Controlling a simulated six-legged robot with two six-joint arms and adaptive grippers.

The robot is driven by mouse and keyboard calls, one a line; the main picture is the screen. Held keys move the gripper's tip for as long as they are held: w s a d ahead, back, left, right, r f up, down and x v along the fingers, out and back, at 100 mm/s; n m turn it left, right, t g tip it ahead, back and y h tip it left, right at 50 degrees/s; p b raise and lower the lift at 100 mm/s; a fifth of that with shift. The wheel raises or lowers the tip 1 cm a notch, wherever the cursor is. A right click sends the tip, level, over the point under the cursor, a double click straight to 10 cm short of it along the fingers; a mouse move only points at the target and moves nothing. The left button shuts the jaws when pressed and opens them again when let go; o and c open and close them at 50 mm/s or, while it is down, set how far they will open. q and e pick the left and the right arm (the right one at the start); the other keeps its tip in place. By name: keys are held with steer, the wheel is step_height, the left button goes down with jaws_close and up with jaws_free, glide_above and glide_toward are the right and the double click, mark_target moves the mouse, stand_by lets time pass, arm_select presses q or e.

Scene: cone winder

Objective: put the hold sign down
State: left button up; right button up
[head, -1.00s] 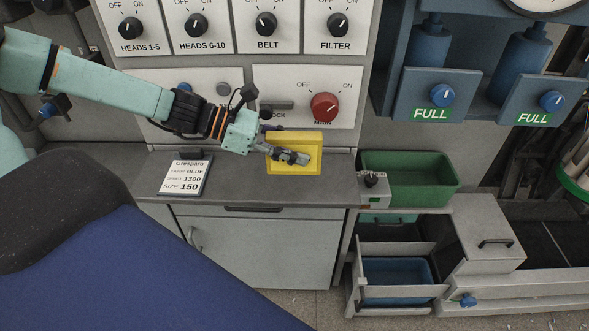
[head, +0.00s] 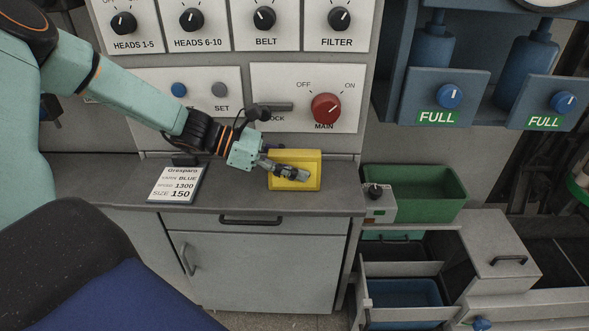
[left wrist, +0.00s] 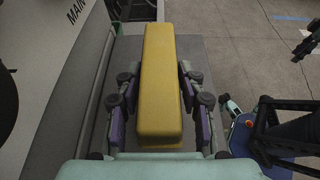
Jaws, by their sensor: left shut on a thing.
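The hold sign (head: 308,159) is a thick yellow block, seen in the head view over the back part of the grey counter (head: 240,198), in front of the control panel. My left gripper (head: 294,174) is shut on it, with the fingers across its front face. In the left wrist view the sign (left wrist: 160,80) stands between the two finger pairs, its long yellow edge facing the camera. I cannot tell whether its underside touches the counter. Its lettering does not show.
A card (head: 175,184) stands on the counter left of the sign. The red MAIN knob (head: 325,108) and a black lever (head: 270,106) are just above the sign. A green bin (head: 430,190) stands to the right. The counter right of the sign is narrow but bare.

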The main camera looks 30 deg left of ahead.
arm_select(q)
steer(key=shift+s, duration=0.1)
steer(key=o, duration=1.2)
steer(key=shift+f, duration=0.1)
